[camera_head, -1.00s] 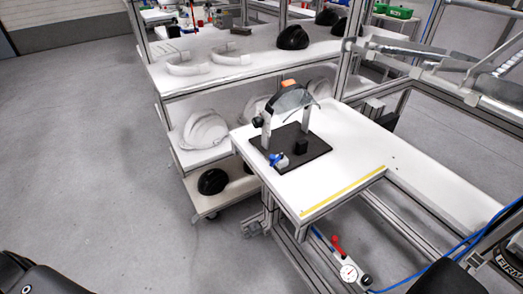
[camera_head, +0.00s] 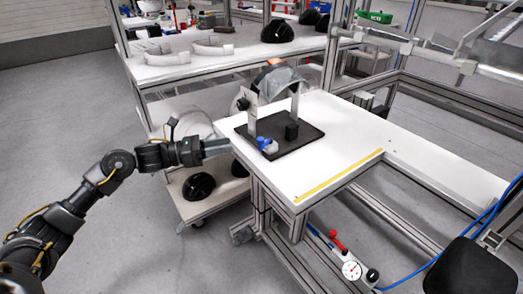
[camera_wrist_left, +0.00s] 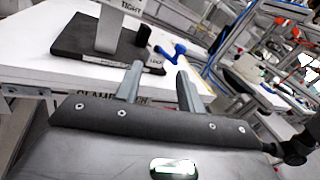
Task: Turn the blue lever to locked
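The small blue lever (camera_head: 265,143) sits on a pale block at the near left corner of a black base plate (camera_head: 311,137). Metal uprights on the plate carry a grey curved shell (camera_head: 283,79). My left gripper (camera_head: 216,147) is left of the lever, close to the table edge and apart from it. In the left wrist view the two fingers (camera_wrist_left: 160,88) are spread with nothing between them. The blue lever (camera_wrist_left: 169,53) shows beyond them, beside a partly readable label on the plate. My right gripper is not in view.
The white table (camera_head: 350,125) has a yellow strip (camera_head: 338,177) along its near edge. A shelf cart (camera_head: 170,72) with helmets stands behind and left, close to my left arm. The tabletop right of the plate is clear.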

